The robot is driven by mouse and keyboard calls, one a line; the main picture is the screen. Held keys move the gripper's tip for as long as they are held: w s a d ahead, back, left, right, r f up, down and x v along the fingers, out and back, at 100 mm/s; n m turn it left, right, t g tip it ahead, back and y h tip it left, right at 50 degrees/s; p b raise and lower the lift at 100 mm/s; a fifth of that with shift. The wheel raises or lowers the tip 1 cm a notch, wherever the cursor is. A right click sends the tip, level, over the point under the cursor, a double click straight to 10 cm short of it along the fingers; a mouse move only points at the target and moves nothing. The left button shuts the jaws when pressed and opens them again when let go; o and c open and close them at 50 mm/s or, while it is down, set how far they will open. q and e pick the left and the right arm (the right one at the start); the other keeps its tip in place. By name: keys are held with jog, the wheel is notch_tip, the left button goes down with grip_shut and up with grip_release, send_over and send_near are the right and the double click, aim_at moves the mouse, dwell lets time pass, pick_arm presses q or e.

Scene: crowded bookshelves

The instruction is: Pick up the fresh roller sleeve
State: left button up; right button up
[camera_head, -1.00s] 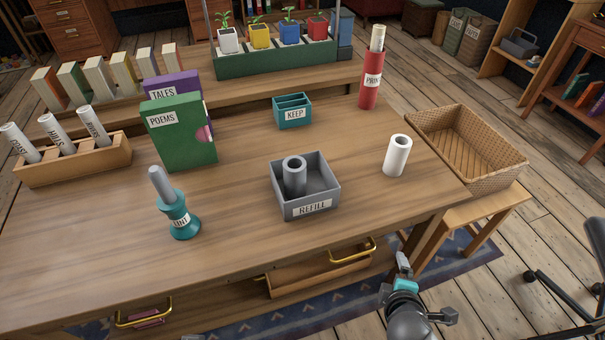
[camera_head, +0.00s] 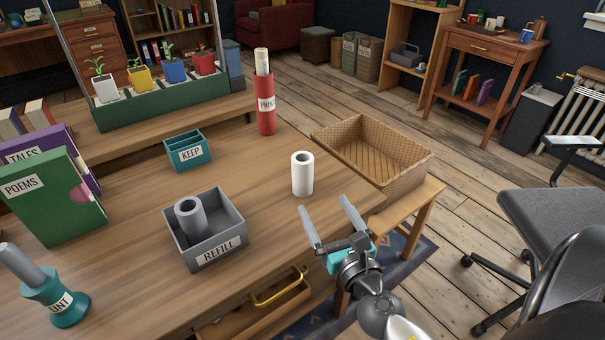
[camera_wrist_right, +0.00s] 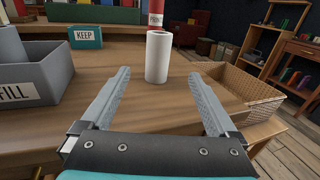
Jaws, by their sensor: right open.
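A white roller sleeve (camera_head: 302,174) with a hollow core stands upright on the table near its right end. A grey roller sleeve (camera_head: 190,217) stands tilted inside the grey REFILL box (camera_head: 233,237). My right gripper (camera_head: 327,222) is open and empty at the table's front edge, just short of the white sleeve. In the right wrist view the white sleeve (camera_wrist_right: 158,57) stands ahead, between the lines of the two open fingers (camera_wrist_right: 160,85) and beyond their tips. My left gripper is not in view.
A wicker basket (camera_head: 403,180) sits on a stool right of the table. A red PRINTS tube (camera_head: 266,112) stands behind the white sleeve. A teal KEEP box (camera_head: 187,152) is at the back left. An open drawer (camera_head: 257,311) juts out below the front edge.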

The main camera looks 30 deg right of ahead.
aim_at(306, 176)
jog(key=p+x, duration=0.1)
jog(key=x, duration=0.7)
jog(key=shift+w, duration=0.15)
jog(key=shift+x, duration=2.35)
jog(key=shift+w+r, duration=0.1)
jog(key=shift+w, duration=0.35)
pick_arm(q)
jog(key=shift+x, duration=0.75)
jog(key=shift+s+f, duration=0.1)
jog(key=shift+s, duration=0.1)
pick_arm(e)
jog(key=shift+c, duration=0.3)
jog(key=c, duration=1.3)
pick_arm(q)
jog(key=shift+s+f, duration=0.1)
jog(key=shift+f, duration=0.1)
pick_arm(e)
jog(key=shift+c, duration=0.4)
